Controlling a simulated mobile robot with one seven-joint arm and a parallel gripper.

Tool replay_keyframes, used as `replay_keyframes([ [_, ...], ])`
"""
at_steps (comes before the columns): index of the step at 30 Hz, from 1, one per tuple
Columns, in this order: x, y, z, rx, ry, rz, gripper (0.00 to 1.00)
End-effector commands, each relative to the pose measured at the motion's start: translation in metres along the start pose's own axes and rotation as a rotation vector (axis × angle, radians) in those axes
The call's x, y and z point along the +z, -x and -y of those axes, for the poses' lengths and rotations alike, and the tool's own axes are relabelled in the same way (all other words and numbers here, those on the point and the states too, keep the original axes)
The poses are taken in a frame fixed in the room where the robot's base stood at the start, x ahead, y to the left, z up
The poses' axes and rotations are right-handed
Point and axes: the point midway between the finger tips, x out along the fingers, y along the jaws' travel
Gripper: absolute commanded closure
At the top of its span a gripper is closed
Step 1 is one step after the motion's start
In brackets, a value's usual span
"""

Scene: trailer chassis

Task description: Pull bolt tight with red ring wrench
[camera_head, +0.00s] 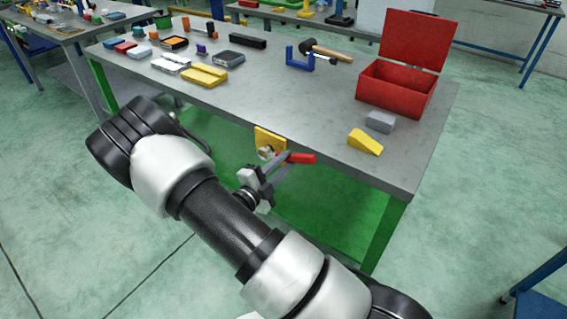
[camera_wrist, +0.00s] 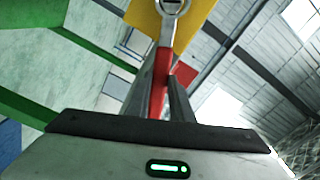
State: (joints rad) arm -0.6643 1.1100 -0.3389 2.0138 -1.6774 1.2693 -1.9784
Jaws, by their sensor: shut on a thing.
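The red ring wrench (camera_head: 301,158) is at the front edge of the workbench, its red handle pointing right and its metal ring end at the left by a yellow plate (camera_head: 262,137). In the wrist view the ring (camera_wrist: 172,6) shows at the top against the yellow plate (camera_wrist: 196,22), with the red handle (camera_wrist: 164,68) running down between my fingers. My gripper (camera_head: 282,163) is shut on the wrench handle. A round metal bolt part (camera_head: 265,153) shows at the yellow plate; whether the ring fully surrounds it I cannot tell.
The grey workbench (camera_head: 300,110) has green legs and panel. On it stand an open red toolbox (camera_head: 393,88), a yellow wedge (camera_head: 365,142), a grey block (camera_head: 380,122), a blue holder (camera_head: 299,60), a hammer (camera_head: 325,50) and several small parts. Floor room is free at right.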

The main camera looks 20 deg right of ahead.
Motion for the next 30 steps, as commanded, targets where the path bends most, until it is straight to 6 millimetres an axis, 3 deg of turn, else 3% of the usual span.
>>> replay_keyframes([
  [30,0.000,-0.015,0.001,-0.002,0.000,-0.001,1.00],
])
